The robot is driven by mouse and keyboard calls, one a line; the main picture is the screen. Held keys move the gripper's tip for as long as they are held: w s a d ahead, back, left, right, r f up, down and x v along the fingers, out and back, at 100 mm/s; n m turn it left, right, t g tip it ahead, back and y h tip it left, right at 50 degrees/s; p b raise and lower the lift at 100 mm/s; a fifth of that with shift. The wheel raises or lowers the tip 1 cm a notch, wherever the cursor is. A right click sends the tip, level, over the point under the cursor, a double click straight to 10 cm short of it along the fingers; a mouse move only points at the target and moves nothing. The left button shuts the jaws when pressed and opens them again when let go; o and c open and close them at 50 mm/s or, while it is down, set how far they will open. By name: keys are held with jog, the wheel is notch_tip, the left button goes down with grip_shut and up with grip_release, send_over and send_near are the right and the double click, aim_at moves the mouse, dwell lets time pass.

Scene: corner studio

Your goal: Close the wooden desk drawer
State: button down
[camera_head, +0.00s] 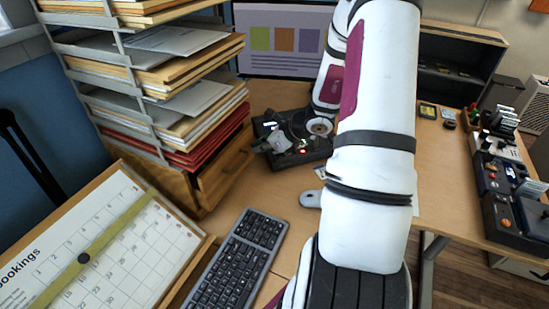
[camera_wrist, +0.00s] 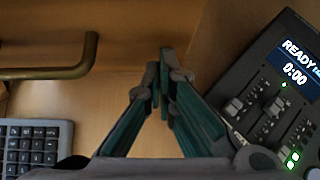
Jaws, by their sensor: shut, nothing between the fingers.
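The wooden desk drawer (camera_head: 222,178) is in the low wooden unit under the paper trays, left of centre in the head view. Its wooden front (camera_wrist: 130,30) fills the upper left of the wrist view, with a curved brass handle (camera_wrist: 62,72) on it. How far the drawer stands out is hard to tell. My gripper (camera_wrist: 163,66) is shut and empty, its fingertips to the right of the handle and apart from it. In the head view my gripper (camera_head: 268,145) is just right of the drawer unit; contact with the wood cannot be told.
A black control device (camera_wrist: 270,95) with a lit display stands close to the right of my gripper. A keyboard (camera_head: 238,262) lies in front of the drawer unit, with a calendar board (camera_head: 130,250) to its left. Stacked paper trays (camera_head: 150,75) rise above the drawer.

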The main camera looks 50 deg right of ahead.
aim_at(249, 144)
jog(key=shift+w+a+b, duration=0.2)
jog(key=shift+w+a, duration=0.1)
jog(key=shift+w, duration=0.5)
jog(key=shift+w+a+b, duration=0.2)
jog(key=shift+w+a, duration=0.05)
jog(key=shift+w, duration=0.5)
jog(key=shift+r, duration=0.1)
